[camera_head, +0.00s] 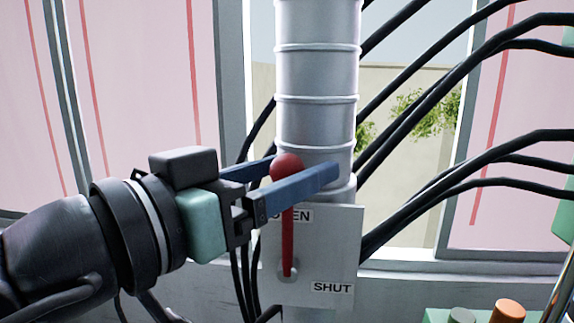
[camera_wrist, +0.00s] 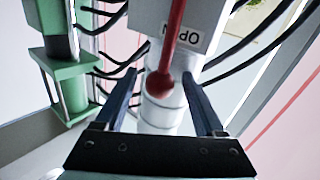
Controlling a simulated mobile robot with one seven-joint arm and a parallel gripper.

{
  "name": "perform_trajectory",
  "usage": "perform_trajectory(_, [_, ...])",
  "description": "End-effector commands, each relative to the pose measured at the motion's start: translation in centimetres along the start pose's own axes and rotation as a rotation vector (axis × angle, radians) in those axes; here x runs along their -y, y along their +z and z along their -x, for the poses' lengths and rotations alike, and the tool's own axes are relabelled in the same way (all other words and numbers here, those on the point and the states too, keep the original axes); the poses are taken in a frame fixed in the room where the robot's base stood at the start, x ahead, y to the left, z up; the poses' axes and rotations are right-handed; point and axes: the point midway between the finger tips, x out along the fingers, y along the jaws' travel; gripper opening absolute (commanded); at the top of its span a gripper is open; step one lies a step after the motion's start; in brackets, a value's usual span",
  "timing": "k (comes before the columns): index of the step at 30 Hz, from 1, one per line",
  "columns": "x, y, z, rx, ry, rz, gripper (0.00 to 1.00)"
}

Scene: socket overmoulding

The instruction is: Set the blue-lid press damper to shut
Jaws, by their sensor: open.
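The damper lever is a red rod with a red ball knob (camera_head: 287,166), on a pale plate (camera_head: 335,250) below a silver ribbed duct (camera_head: 316,75). The lever stands upright from its pivot at the plate's lower left, knob up by the OPEN label. The SHUT label (camera_head: 332,287) is at the lower right. My gripper (camera_head: 300,172) is open, with its blue fingers on either side of the knob. In the wrist view the knob (camera_wrist: 159,84) sits between the spread fingers, with gaps to both. No blue lid is visible.
Several black cables (camera_head: 425,85) run beside the duct to the right. A green machine part (camera_wrist: 70,80) shows in the wrist view. An orange-topped item (camera_head: 508,311) stands at the lower right. Pink panels and a window lie behind.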

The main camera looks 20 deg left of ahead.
Motion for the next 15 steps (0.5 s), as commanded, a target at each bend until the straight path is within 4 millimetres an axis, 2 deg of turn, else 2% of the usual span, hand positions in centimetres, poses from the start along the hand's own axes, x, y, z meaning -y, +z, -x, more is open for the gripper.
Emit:
perform_trajectory(8, [-0.01,0.02,-0.19,0.0,0.0,0.0,0.71])
perform_trajectory(15, [-0.01,0.02,-0.16,0.0,0.0,0.0,0.3])
